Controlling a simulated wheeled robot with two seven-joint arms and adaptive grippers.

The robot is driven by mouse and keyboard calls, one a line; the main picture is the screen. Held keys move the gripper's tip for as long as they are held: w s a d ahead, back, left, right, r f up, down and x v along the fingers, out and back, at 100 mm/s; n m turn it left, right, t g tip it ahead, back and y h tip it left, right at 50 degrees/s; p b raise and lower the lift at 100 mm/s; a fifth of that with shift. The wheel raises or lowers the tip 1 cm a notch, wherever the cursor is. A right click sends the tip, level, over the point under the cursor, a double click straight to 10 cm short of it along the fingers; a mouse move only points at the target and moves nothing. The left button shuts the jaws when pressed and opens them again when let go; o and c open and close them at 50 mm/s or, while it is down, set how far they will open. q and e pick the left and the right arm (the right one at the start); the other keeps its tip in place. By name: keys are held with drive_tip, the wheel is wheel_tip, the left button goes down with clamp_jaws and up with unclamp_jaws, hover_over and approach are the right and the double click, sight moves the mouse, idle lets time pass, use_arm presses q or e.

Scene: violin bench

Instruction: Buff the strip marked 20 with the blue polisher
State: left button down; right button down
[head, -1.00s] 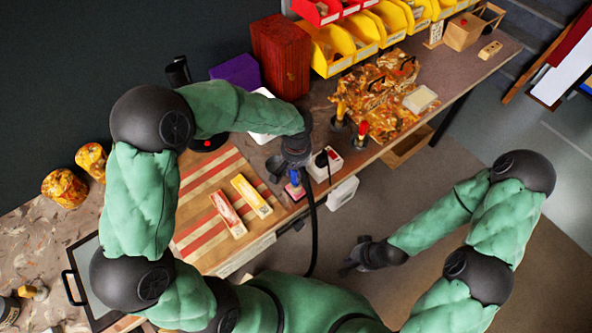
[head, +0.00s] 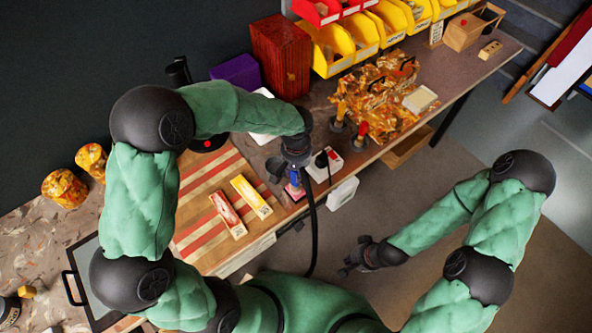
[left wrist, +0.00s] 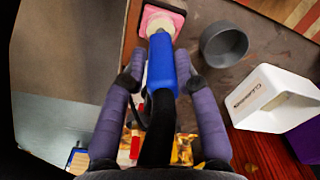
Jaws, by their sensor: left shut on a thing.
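The blue polisher (left wrist: 160,65) has a blue handle and a pale round head. It stands upright over a small pink pad (left wrist: 165,20) at the bench's front edge. Whether its head touches the pad is hard to tell. My left gripper (head: 293,174) is shut on the polisher, with a purple-grey finger on each side of the handle. A red-and-white strip (head: 228,214) and a yellow strip (head: 250,196) lie on the striped board, left of the gripper. My right gripper (head: 352,262) is empty and looks open, off the bench over the floor.
The striped board (head: 205,190) has free room around the strips. A grey cup (left wrist: 223,45) stands close beside the polisher. A white box with a red switch (head: 325,163) and a dark cable (head: 312,235) are near the gripper. Yellow bins (head: 328,48) stand behind.

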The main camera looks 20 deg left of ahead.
use_arm(q)
drive_tip(key=shift+r+p, duration=2.2)
drive_tip(key=shift+r, duration=1.3)
drive_tip(key=shift+f, duration=0.15)
